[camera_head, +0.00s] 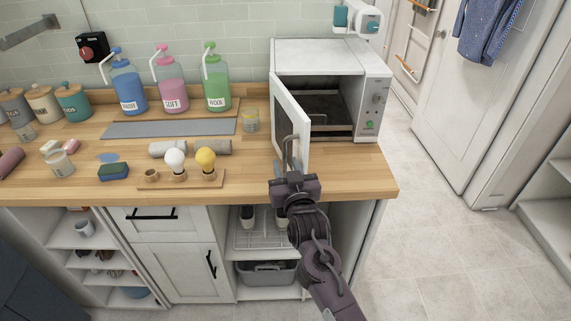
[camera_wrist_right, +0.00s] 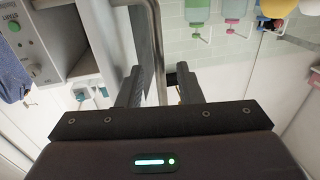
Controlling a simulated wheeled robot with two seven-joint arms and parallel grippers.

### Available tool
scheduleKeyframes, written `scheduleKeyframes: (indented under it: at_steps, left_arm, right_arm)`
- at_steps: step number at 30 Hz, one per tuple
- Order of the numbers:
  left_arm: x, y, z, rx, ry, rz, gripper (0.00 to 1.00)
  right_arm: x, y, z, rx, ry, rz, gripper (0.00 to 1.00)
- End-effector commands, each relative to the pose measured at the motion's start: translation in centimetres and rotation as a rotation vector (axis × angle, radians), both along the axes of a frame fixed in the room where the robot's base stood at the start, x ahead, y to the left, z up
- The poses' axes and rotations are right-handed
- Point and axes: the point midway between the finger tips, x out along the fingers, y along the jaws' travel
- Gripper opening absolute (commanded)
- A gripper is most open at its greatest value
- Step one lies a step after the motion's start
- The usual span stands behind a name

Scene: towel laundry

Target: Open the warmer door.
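The warmer (camera_head: 320,55) is a white box at the right end of the wooden counter. Its white door (camera_head: 287,105) is hinged on the left and stands wide open toward me, with the dark interior (camera_head: 325,108) showing. My right gripper (camera_head: 290,168) is at the door's free edge by the metal handle (camera_head: 289,150). In the right wrist view the handle bar (camera_wrist_right: 158,55) runs between the two spread fingers of the right gripper (camera_wrist_right: 160,88), with gaps visible beside it. The control panel (camera_wrist_right: 22,40) also shows there. My left gripper is not in view.
Two bulbs on a wooden holder (camera_head: 205,182) and a rolled towel (camera_head: 208,147) lie further left. Pump bottles (camera_head: 171,85) stand at the back. The floor (camera_head: 440,250) right of the counter is clear.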

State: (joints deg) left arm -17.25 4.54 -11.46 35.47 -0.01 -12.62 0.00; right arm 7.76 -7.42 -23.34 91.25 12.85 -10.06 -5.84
Motion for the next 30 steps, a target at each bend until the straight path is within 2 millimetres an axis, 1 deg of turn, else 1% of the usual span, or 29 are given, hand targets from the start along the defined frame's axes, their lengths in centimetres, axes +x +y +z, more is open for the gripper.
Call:
scheduleKeyframes:
  at_steps: [1, 6, 10, 15, 22, 26, 29, 30]
  left_arm:
    - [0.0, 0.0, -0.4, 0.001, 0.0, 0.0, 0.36]
    - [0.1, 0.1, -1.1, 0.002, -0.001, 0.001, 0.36]
    - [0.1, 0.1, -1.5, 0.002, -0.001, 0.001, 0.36]
    - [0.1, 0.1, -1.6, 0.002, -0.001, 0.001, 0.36]
    - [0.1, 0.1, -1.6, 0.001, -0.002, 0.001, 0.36]
    - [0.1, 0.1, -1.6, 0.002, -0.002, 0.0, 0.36]
    - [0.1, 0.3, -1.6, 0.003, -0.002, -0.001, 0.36]
    - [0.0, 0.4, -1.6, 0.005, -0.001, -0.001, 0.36]
  right_arm:
    - [-0.8, -0.2, -0.4, 0.0, 0.001, 0.0, 0.33]
    - [-3.6, -0.7, -0.3, 0.002, 0.0, 0.0, 0.33]
    - [-5.2, -1.0, -0.3, 0.001, 0.001, 0.0, 0.33]
    - [-6.1, -1.2, 0.0, 0.002, -0.001, 0.0, 0.33]
    - [-6.1, -1.2, 0.0, 0.001, -0.001, 0.0, 0.33]
    - [-6.1, -1.5, -0.1, 0.017, -0.006, 0.007, 0.16]
    - [-6.1, -2.2, -0.2, 0.085, -0.023, 0.037, 0.02]
    - [-6.2, -2.6, -0.3, 0.13, -0.031, 0.058, 0.0]
